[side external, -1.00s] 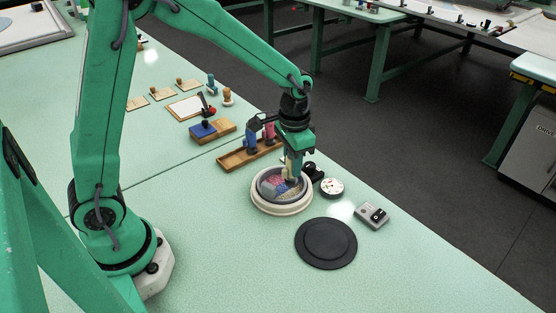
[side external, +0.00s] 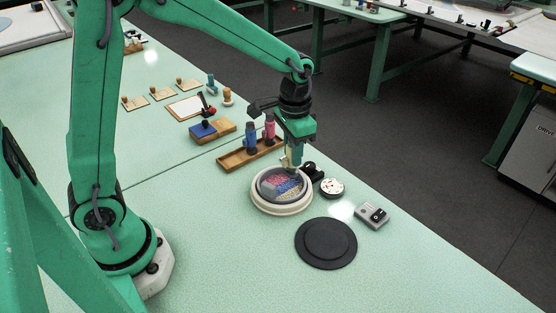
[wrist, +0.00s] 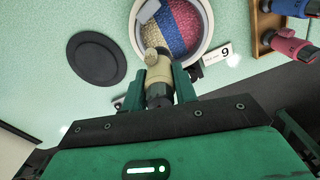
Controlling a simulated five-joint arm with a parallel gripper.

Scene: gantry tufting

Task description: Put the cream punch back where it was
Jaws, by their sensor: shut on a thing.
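The cream punch (wrist: 158,66) is held between the fingers of my gripper (wrist: 158,85), which is shut on it. In the side view, my gripper (side external: 293,150) is above the far edge of a round cream-rimmed frame (side external: 262,204), with the punch pointing down. Whether its tip touches the work is hard to tell. The frame holds pink, blue and cream patches; it also shows in the wrist view (wrist: 205,47). A wooden tray (side external: 234,160) stands behind to the left, holding a blue punch (side external: 250,137) and a pink punch (side external: 269,130) upright, with bare room on its left.
A black disc (side external: 326,243) lies to the right of the frame. A round white tin (side external: 332,188) and a grey box (side external: 372,215) lie near the table edge. A wooden block with a blue pad (side external: 207,131) and stamps stand farther back. The front table is clear.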

